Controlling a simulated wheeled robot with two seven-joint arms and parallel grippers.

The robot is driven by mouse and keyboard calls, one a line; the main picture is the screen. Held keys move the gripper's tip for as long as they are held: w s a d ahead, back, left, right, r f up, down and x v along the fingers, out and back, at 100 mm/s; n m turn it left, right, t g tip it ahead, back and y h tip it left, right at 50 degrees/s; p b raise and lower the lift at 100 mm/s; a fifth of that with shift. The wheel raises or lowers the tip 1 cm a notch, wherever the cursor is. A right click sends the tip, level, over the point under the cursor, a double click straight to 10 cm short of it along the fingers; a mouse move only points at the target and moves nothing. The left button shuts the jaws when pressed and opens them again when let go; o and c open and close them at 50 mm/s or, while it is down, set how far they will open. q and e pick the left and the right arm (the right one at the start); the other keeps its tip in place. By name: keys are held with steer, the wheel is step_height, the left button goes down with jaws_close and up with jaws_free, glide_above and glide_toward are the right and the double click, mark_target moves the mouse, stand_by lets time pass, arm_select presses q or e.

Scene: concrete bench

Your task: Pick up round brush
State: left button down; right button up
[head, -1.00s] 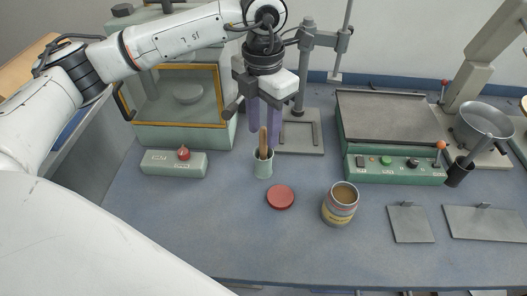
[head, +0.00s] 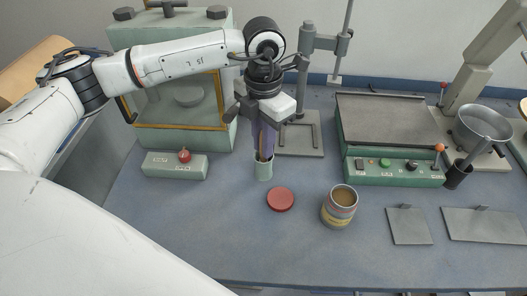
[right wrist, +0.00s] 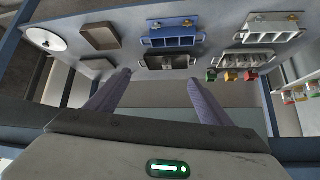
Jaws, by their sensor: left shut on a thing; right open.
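The round brush (head: 263,156) stands in a small pale green cup (head: 264,171) on the bench. Only a bit of its brown handle shows between the fingers; its lower end is hidden in the cup. My left gripper (head: 264,148) points down over the cup, its purple fingers shut on the brush handle just above the rim. My right gripper (right wrist: 159,78) shows in the right wrist view, open with nothing between its fingers. It is not in the head view.
A red lid (head: 281,199) and an open tin (head: 340,207) stand in front and right of the cup. A switch box (head: 175,165) is left, a stand (head: 301,140) behind. A green hotplate (head: 393,169) is right.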

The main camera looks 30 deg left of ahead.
arm_select(q)
steer(key=shift+r, duration=0.15)
step_height(320, 180, up, 10)
steer(key=shift+f+b, duration=0.1)
steer(key=shift+b, duration=0.45)
stand_by(0.4)
